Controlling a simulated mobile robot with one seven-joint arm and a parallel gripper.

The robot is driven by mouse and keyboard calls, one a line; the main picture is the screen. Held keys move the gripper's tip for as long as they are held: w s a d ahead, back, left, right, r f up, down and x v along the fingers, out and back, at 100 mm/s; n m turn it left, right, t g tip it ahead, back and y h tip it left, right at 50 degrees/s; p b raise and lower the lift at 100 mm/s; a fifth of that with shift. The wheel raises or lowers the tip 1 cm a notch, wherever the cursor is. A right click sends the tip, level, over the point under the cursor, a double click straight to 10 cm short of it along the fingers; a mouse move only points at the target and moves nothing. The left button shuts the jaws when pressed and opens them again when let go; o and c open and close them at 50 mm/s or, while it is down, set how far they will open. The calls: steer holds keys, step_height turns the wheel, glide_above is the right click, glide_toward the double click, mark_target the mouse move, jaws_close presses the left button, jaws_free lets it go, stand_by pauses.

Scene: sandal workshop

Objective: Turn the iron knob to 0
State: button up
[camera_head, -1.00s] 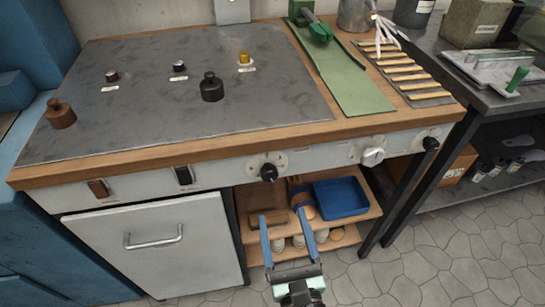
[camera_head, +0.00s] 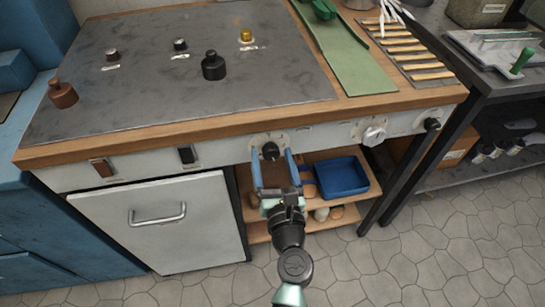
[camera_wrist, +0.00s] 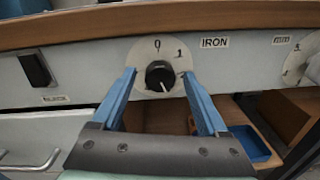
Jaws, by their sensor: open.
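The black iron knob (camera_head: 270,151) sits on a pale round dial on the bench's front panel. In the wrist view the knob (camera_wrist: 160,75) has 0 above it, 1 at upper right and an IRON label (camera_wrist: 214,43) to its right. A thin pale mark shows at the knob's lower right; I cannot tell surely which way it points. My gripper (camera_head: 272,157) is open, its blue fingers reaching up to the panel. In the wrist view my gripper (camera_wrist: 159,78) has one finger on each side of the knob, with gaps visible. Contact is not visible.
Right of the knob are a white knob (camera_head: 374,134) and another black knob (camera_head: 432,124). Black (camera_head: 187,154) and brown (camera_head: 102,168) switches are to the left. A wooden shelf with a blue tray (camera_head: 341,177) lies below; the wooden bench edge (camera_head: 230,128) overhangs above.

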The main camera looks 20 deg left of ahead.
steer(key=shift+w+a, duration=0.1)
steer(key=shift+w, duration=0.05)
jaws_close()
stand_by(0.4)
